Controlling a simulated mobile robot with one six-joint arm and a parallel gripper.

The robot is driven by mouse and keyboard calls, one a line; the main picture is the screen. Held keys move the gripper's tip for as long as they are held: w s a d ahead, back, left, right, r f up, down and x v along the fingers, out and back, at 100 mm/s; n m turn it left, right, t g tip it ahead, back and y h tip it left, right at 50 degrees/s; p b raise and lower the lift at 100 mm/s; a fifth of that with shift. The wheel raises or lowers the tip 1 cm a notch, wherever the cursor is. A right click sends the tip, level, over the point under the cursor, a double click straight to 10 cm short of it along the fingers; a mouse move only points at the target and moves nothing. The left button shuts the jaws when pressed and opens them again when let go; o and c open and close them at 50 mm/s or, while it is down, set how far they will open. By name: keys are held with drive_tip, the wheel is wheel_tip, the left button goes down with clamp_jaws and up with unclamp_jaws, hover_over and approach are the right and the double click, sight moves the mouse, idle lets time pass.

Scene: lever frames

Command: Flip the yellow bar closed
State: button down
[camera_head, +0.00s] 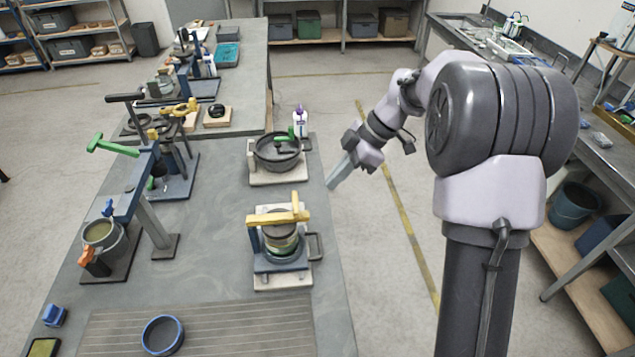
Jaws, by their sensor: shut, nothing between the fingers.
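The yellow bar (279,217) lies across the top of a frame (280,262) with blue-grey posts, near the right edge of the workbench. It looks roughly level, with a short yellow upright part at its right end. A round, banded body (281,238) sits under the bar inside the frame. I cannot tell whether the bar is latched. My gripper (334,183) is shut and empty. It hangs at the bench's right edge, behind and to the right of the yellow bar, apart from it.
A black pan with a green handle (277,152) stands behind the frame, left of my gripper. A press with a green-tipped lever (140,195) and a pot (104,238) stand to the left. A blue-rimmed ring (162,335) lies in front. The aisle right of the bench is clear.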

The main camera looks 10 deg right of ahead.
drive_tip(key=d, duration=0.1)
drive_tip(key=d+r, duration=0.1)
drive_tip(key=d, duration=0.1)
drive_tip(key=shift+s+d, duration=0.1)
drive_tip(key=shift+d, duration=0.05)
drive_tip(key=shift+s, duration=0.1)
drive_tip(key=s+a+r+m+t+h+b, duration=0.1)
drive_tip(key=s+a+m+h+b, duration=0.2)
drive_tip(key=s+m, duration=0.4)
drive_tip(key=s+a+r+m+t+b, duration=0.2)
drive_tip(key=s+m+b, duration=0.3)
drive_tip(key=s, duration=0.4)
drive_tip(key=s+f+m+t+h+b, duration=0.1)
drive_tip(key=s+f+m+b, duration=0.3)
drive_tip(key=s+m, duration=0.6)
wheel_tip(320, 180, down, 2)
drive_tip(key=shift+s+a+f+t, duration=0.2)
drive_tip(key=shift+s+a+t, duration=0.15)
drive_tip(key=shift+s+t, duration=0.4)
